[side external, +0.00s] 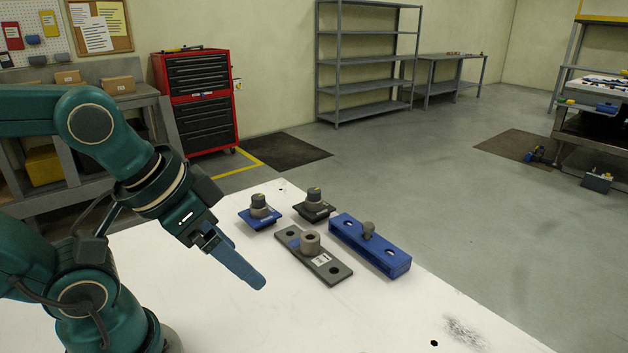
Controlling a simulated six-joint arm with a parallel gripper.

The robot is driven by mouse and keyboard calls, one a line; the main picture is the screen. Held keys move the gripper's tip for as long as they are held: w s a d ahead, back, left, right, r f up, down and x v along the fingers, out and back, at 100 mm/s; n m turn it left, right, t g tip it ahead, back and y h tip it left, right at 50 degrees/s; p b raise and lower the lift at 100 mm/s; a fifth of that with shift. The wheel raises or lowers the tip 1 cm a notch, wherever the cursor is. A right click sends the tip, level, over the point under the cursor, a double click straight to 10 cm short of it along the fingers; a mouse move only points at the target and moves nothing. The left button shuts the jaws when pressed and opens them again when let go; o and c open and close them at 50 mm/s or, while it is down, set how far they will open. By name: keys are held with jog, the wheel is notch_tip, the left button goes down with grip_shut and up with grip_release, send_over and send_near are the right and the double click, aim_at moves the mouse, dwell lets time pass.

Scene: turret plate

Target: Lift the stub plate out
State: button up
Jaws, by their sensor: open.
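My gripper (258,283) has blue fingers and hangs over the white table, left of and nearer than the parts. It is open, and I see nothing between its fingers; the two fingers overlap in this view. I cannot tell for certain which part is the stub plate. My gripper is apart from all of them.
A blue square plate with a knob (259,207) and a black one with a knob (314,205) sit behind the grey plate. The white table (390,325) is clear at the front right, with a small hole and a dark scuff.

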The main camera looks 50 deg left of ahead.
jog(key=w+a+r+m+g, duration=0.1)
jog(key=w+a+r+m, duration=0.15)
jog(key=w, duration=0.45)
jog(key=w+a+r+m+g, duration=0.1)
jog(key=w+r+m, duration=0.25)
jog(key=w, duration=0.25)
jog(key=w+a+f+g, duration=0.1)
jog(key=w+a+f, duration=0.1)
jog(key=f, duration=0.1)
jog(key=w+a+f, duration=0.2)
jog(key=w+f, duration=0.1)
jog(key=f, duration=0.1)
jog(key=w+a+f+m+g, duration=0.1)
jog(key=w+a+f, duration=0.1)
jog(key=w+f, duration=0.1)
jog(key=shift+w+a+f+g, duration=0.15)
jog(key=shift+a+f+g, duration=0.2)
jog(key=shift+f, duration=0.35)
send_over(310, 239)
jog(key=shift+g, duration=0.45)
jog(key=f, duration=0.2)
jog(key=d+f, duration=0.1)
jog(key=f, duration=0.1)
jog(key=shift+s, duration=0.25)
jog(key=shift+a+f, duration=0.1)
jog(key=shift+f, duration=2.5)
